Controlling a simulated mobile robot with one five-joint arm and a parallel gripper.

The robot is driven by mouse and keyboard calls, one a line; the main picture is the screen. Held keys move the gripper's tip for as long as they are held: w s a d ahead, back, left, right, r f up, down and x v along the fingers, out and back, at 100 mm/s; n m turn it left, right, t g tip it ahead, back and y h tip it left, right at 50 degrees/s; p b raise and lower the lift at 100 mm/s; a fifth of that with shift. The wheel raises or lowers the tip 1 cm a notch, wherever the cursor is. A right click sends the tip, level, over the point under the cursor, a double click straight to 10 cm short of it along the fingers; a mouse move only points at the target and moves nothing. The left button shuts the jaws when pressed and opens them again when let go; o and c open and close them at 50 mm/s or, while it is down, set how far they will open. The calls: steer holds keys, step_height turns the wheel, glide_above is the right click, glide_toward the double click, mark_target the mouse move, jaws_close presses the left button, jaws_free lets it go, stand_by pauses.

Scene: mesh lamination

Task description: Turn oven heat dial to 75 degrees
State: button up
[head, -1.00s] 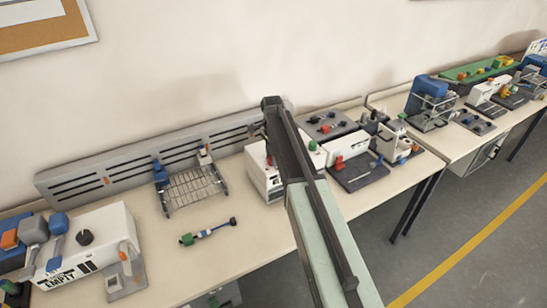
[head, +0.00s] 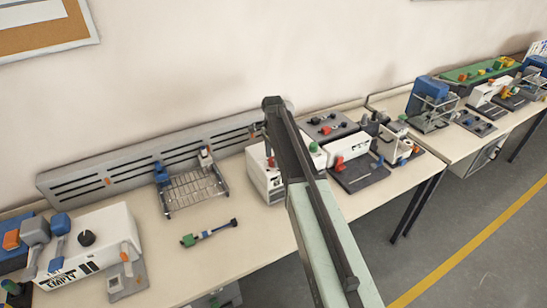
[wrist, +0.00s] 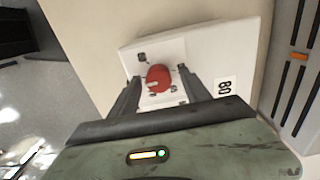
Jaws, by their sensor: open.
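A red round dial (wrist: 158,77) sits on a white panel on top of a white box, the likely oven (wrist: 235,55), in the wrist view. Small dark marks surround the dial, too small to read. A label reading "80" (wrist: 225,86) is on the box to the right. My gripper (wrist: 159,75) is open, with one finger on each side of the dial. I cannot tell whether the fingers touch it. In the head view a white box (head: 258,180) stands partly behind my arm, which hides much of it.
A slotted grey rail (head: 110,177) runs along the back of the table. A white machine (head: 342,147) and a grey plate (head: 355,172) stand close on the right. Bare tabletop (head: 255,235) lies in front.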

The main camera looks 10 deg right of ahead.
step_height(320, 180, up, 7)
steer(key=p, duration=0.6)
steer(key=shift+r+p, duration=0.2)
steer(key=shift+p, duration=0.1)
steer(key=shift+f, duration=0.15)
steer(key=shift+s+f+b, duration=0.15)
steer(key=shift+s+b, duration=0.1)
steer(key=shift+b, duration=0.05)
steer(key=s+f+n+b, duration=0.3)
steer(key=s+n, duration=0.1)
steer(key=s, duration=0.5)
steer(key=s+f+n+b, duration=0.4)
steer(key=s+n, duration=0.1)
steer(key=s, duration=0.4)
steer(key=s+f+n+b, duration=0.3)
steer(key=s+n, duration=0.2)
steer(key=s, duration=0.4)
steer(key=shift+d+f+b, duration=0.3)
steer(key=shift+s, duration=0.1)
